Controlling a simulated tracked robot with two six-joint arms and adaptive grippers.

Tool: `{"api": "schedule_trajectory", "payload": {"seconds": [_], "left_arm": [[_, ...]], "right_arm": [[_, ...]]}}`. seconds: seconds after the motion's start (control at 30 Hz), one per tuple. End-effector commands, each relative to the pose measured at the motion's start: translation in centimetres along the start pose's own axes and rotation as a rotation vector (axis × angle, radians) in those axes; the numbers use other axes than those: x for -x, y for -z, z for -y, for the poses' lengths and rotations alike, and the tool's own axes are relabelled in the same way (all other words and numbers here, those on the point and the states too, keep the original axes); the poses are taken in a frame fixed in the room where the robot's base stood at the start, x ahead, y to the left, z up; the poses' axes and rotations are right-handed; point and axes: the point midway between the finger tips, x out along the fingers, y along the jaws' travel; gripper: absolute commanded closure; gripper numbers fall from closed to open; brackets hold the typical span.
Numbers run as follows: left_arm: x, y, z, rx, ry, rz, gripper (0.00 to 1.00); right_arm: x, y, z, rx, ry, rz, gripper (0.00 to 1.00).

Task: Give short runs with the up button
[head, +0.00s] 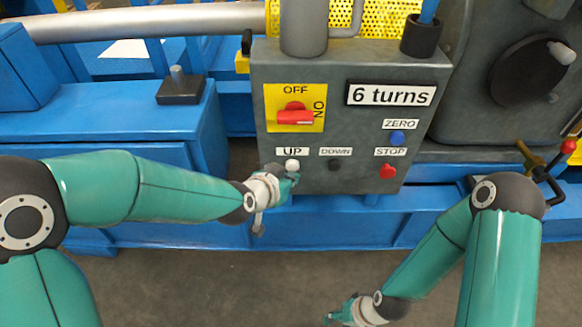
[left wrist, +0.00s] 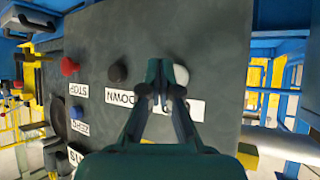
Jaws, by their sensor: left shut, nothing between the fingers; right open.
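The grey control box (head: 350,125) has a white button (head: 292,165) under the UP label (head: 292,151). A dark button (head: 335,165) sits to its right under DOWN. My left gripper (head: 288,176) is shut and empty, with its fingertips just below and at the UP button. In the left wrist view its fingertips (left wrist: 165,72) overlap the edge of the white button (left wrist: 181,75); I cannot tell whether they touch it. The sign (head: 391,94) reads "6 turns". My right gripper (head: 338,318) is low at the bottom edge, open and partly cut off.
A red rotary switch (head: 295,116) on a yellow plate, the blue ZERO button (head: 397,138) and the red STOP button (head: 387,171) are on the same face. A blue frame beam (head: 330,220) runs below the box. The floor in front is clear.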

Motion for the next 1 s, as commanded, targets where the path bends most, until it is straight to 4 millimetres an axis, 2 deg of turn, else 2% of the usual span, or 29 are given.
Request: {"api": "schedule_trajectory", "payload": {"seconds": [0.43, 1.0], "left_arm": [[0.3, -0.3, -0.3, -0.001, -0.001, 0.001, 1.00], [3.5, -2.6, -2.6, 0.000, -0.001, 0.001, 1.00]], "right_arm": [[0.0, 0.0, 0.0, 0.000, 0.000, 0.000, 0.56], [-0.1, 0.0, 0.0, 0.000, 0.000, 0.000, 0.56]]}}
